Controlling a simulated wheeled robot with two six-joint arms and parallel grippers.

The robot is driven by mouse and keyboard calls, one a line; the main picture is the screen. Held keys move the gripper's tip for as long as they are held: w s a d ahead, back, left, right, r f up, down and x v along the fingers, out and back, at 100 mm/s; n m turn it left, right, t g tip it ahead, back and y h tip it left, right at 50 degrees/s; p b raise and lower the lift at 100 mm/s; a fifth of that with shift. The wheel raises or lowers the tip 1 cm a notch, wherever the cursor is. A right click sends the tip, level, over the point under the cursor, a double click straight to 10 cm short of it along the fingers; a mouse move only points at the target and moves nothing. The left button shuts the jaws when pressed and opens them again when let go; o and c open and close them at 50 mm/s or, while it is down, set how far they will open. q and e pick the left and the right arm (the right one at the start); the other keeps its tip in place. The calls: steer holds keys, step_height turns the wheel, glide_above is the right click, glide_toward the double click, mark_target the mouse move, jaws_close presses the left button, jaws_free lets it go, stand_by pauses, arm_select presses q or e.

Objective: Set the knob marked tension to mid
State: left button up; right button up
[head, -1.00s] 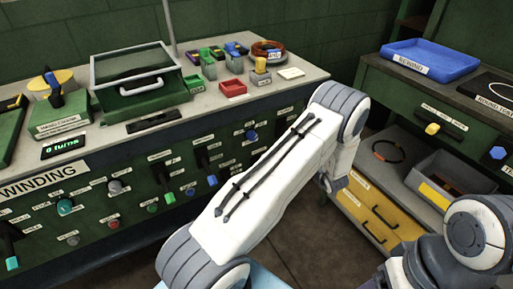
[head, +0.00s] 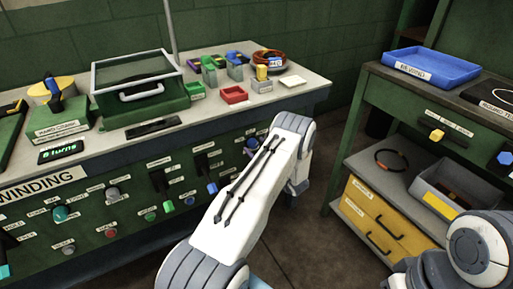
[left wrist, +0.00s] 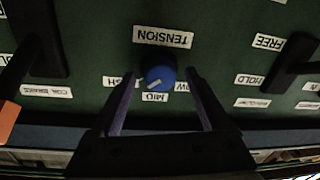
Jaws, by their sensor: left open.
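The blue tension knob (left wrist: 160,76) is on the dark green panel under its TENSION label (left wrist: 162,37), which appears upside down in the left wrist view. Its white pointer line aims to the lower left there, between the MID label (left wrist: 155,97) and the partly covered label on the left. My left gripper (left wrist: 160,80) is open, its two dark fingers on either side of the knob with gaps showing. In the head view my left arm hides the gripper, and I cannot tell which knob is the tension one. My right gripper is out of view.
Dark levers stand on the panel left (left wrist: 40,40) and right (left wrist: 292,62) of the knob. In the head view, the bench top holds a glass-lidded green box (head: 140,85) and a red tray (head: 234,95). A blue bin (head: 431,65) is on the right bench.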

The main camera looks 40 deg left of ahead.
arm_select(q)
steer(key=shift+a, duration=0.2)
steer(key=shift+c, duration=0.3)
jaws_close()
steer(key=shift+n, duration=0.4)
steer(key=n+b, duration=0.2)
steer(key=n, duration=0.2)
steer(key=shift+n+h+b, duration=0.5)
steer(key=shift+n+b, duration=0.4)
steer(key=shift+n, duration=1.4)
